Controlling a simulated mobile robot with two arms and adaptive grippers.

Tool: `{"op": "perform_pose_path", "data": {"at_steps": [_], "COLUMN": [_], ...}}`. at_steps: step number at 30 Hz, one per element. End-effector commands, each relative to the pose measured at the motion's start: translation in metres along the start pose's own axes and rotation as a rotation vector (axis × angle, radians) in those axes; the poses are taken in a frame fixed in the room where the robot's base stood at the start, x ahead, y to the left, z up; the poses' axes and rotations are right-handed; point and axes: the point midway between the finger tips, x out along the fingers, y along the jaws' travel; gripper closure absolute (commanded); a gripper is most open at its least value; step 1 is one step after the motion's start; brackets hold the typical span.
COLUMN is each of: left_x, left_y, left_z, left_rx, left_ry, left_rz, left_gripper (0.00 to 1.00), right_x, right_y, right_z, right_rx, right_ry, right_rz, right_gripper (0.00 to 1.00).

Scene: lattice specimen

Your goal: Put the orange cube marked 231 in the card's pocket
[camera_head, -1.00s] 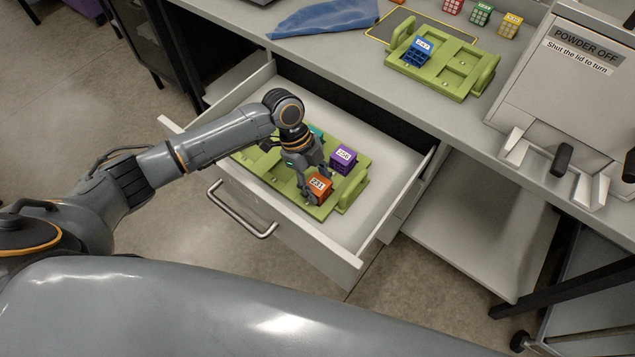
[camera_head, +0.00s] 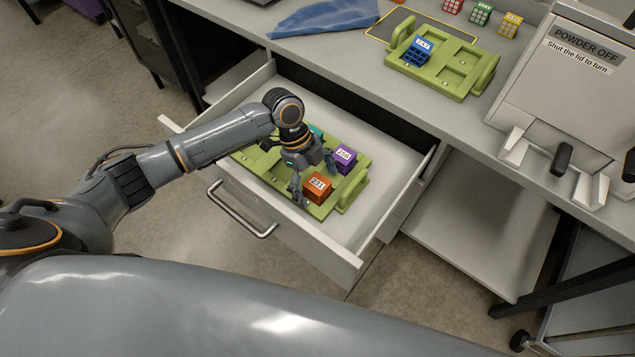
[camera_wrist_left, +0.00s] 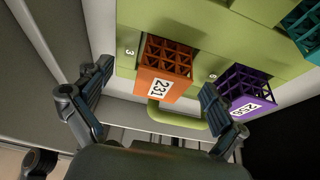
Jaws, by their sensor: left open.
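The orange lattice cube marked 231 (camera_head: 317,187) is at the near right part of the green card (camera_head: 320,211) in the open drawer. It also shows in the left wrist view (camera_wrist_left: 165,68), at the card's edge beside a printed 3. Whether it is fully seated in a pocket is hidden. My left gripper (camera_head: 314,186) is open, with one finger on each side of the cube; the left finger shows a gap to it in the left wrist view.
The drawer (camera_head: 395,178) has bare floor right of the card. On the bench, a second green card (camera_head: 467,58) carries a blue cube (camera_head: 418,52). Several small cubes, a blue cloth (camera_head: 322,18) and a machine labelled POWDER OFF (camera_head: 570,75) are also there.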

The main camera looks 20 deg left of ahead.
Motion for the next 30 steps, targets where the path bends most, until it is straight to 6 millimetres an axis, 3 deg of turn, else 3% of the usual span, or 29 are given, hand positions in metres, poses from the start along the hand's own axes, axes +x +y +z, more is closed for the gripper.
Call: {"op": "perform_pose_path", "data": {"at_steps": [8,30], "left_x": [-0.003,-0.051], "left_y": [0.0,0.0], "left_z": [0.0,0.0], "left_rx": [0.0,-0.001], "left_ry": [0.0,-0.001], "left_rz": [0.0,0.0], "left_gripper": [0.05,0.05], "right_x": [-0.003,-0.041], "right_y": [0.0,0.0], "right_z": [0.0,-0.004], "right_rx": [0.0,0.001], "right_ry": [0.0,0.0], "right_rz": [0.0,0.0], "right_gripper": [0.64,0.64]}}
